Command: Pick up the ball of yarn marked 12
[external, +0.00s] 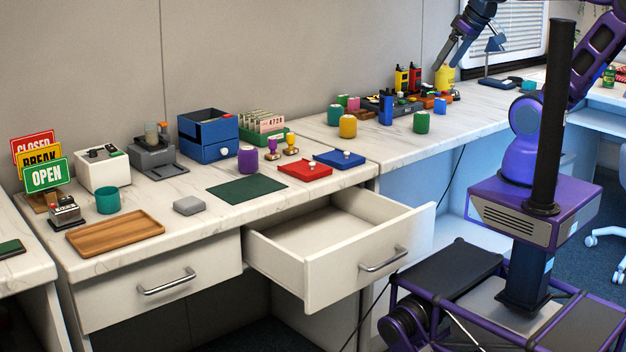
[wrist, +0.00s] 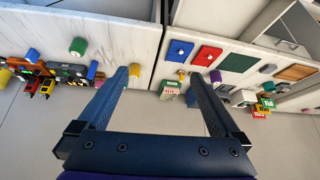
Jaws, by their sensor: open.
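No number 12 can be read in either view, so I cannot tell which thing is the marked ball of yarn. Several small rounded coloured pieces with pale tops stand on the counters: a yellow one (external: 347,126), a green one (external: 422,123), a teal one (external: 334,116) and a purple one (external: 248,159). My gripper (external: 448,66) is raised over the back of the right counter. In the wrist view my gripper (wrist: 162,75) is open and empty, high above the counters. There the yellow piece (wrist: 135,70) shows by the left fingertip and the purple piece (wrist: 216,77) by the right one.
A drawer (external: 322,268) stands open below the left counter. A blue drawer box (external: 208,137), red tray (external: 305,168), blue tray (external: 339,159) and wooden tray (external: 115,233) stand on it.

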